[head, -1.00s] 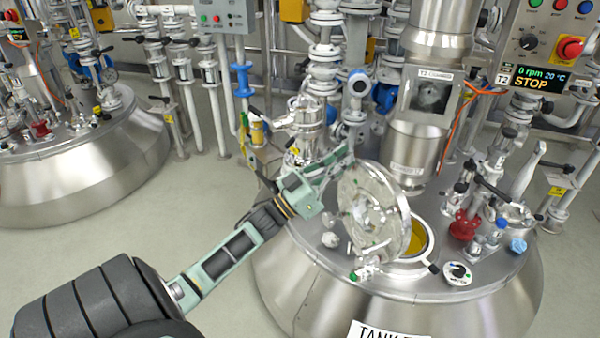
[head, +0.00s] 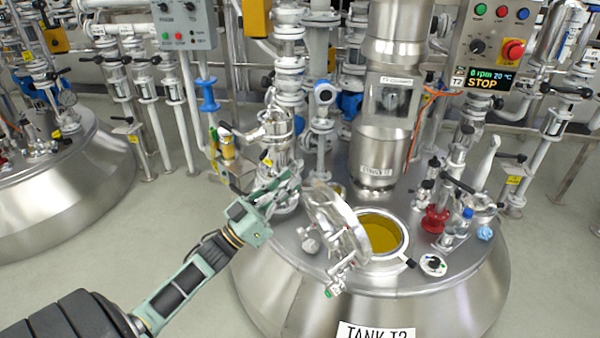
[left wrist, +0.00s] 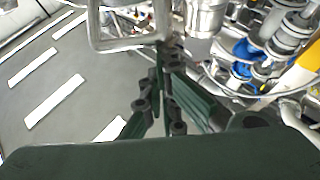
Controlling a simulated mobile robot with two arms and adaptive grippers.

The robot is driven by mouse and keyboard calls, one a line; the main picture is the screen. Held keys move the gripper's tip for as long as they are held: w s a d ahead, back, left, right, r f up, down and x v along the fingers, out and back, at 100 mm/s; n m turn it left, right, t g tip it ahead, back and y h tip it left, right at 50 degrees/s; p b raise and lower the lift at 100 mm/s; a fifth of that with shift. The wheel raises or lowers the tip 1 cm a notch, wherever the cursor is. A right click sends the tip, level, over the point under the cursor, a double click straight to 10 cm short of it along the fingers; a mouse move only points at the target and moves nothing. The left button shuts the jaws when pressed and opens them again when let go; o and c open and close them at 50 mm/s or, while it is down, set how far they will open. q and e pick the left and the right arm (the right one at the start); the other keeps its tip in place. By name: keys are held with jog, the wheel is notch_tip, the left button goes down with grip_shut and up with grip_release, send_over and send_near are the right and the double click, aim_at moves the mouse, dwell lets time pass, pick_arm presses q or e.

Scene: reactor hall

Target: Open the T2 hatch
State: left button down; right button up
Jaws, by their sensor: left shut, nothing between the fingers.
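The T2 hatch lid (head: 338,224) is a round clear and metal cover, swung up and leaning left on its hinge side. The hatch opening (head: 384,236) is largely uncovered, with a yellow liquid inside its metal ring. My left gripper (head: 288,187) is shut and empty, just left of and behind the lid's upper edge; I cannot tell whether they touch. In the left wrist view its closed fingers (left wrist: 167,75) point up the picture near a pale metal bar (left wrist: 128,46). My right gripper is not in view.
Tank T2's domed top (head: 300,280) carries a red valve (head: 435,219), a bottle (head: 458,225) and a round black-and-white dial (head: 433,265). A steel column (head: 385,120) rises behind the opening. A control panel (head: 490,45) reads 0 rpm, STOP. Open floor lies left of the tank.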

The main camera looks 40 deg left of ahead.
pick_arm(q)
jog(key=v, duration=0.4)
jog(key=shift+s+f, duration=0.15)
jog(key=shift+f, duration=0.35)
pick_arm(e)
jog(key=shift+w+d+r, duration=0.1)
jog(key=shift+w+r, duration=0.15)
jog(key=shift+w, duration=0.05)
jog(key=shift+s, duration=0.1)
